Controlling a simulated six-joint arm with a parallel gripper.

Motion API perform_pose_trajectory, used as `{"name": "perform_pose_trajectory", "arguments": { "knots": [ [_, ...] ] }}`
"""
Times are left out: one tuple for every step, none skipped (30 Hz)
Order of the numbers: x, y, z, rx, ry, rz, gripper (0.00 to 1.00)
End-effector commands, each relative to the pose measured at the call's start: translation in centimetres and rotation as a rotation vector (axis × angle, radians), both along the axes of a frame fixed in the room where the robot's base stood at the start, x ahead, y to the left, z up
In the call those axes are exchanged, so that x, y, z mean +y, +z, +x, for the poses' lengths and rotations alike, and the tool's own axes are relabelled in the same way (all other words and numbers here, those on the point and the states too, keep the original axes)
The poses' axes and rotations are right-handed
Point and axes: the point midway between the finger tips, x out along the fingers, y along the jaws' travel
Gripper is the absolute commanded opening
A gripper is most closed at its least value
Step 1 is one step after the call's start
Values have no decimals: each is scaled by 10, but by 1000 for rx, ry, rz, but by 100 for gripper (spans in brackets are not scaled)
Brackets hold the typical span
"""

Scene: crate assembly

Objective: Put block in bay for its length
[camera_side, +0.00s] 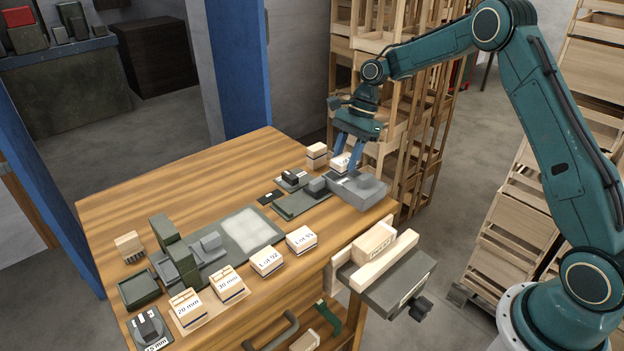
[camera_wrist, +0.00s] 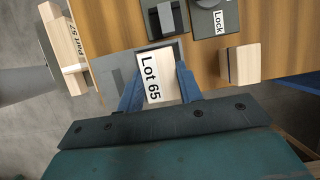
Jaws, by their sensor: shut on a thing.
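My gripper (camera_side: 346,160) is at the far right corner of the bench, pointing down, its blue fingers shut on a pale wooden block (camera_side: 339,163). In the wrist view my gripper (camera_wrist: 160,78) has a finger on each side of the block (camera_wrist: 165,88), whose white label reads "Lot 65". The block is at a grey metal fixture (camera_side: 362,191); I cannot tell whether it rests on it. Wooden pieces labelled "20 mm" (camera_side: 188,308) and "30 mm" (camera_side: 228,284) stand at the bench's front left. They may be bays; their insides are unclear.
Blocks labelled "Lot 92" (camera_side: 267,261) and "Lot 95" (camera_side: 301,240) stand along the front edge. Dark green uprights (camera_side: 178,258) rise at the left. A small wooden block (camera_wrist: 240,66) is near my right finger. The bench's back left is clear.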

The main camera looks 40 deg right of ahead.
Motion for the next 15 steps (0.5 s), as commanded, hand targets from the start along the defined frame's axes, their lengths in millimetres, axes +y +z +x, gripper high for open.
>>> {"name": "perform_pose_trajectory", "arguments": {
  "knots": [
    [0,-4,0,2,1,0,10],
    [0,-6,0,1,0,-1,10],
    [0,-9,0,1,0,0,10],
    [0,-11,0,0,0,0,10],
    [0,-13,0,0,0,0,10],
    [0,-16,0,1,0,0,10],
    [0,-18,0,1,0,0,10],
    [0,-20,0,1,0,0,10],
    [0,-22,0,1,0,-1,10],
    [0,-24,0,1,0,0,10],
    [0,-25,0,1,0,0,10],
    [0,-27,0,0,0,0,10],
    [0,-28,0,0,0,0,10],
    [0,-30,0,0,0,0,10],
    [0,-31,0,0,1,0,10]
  ]
}}
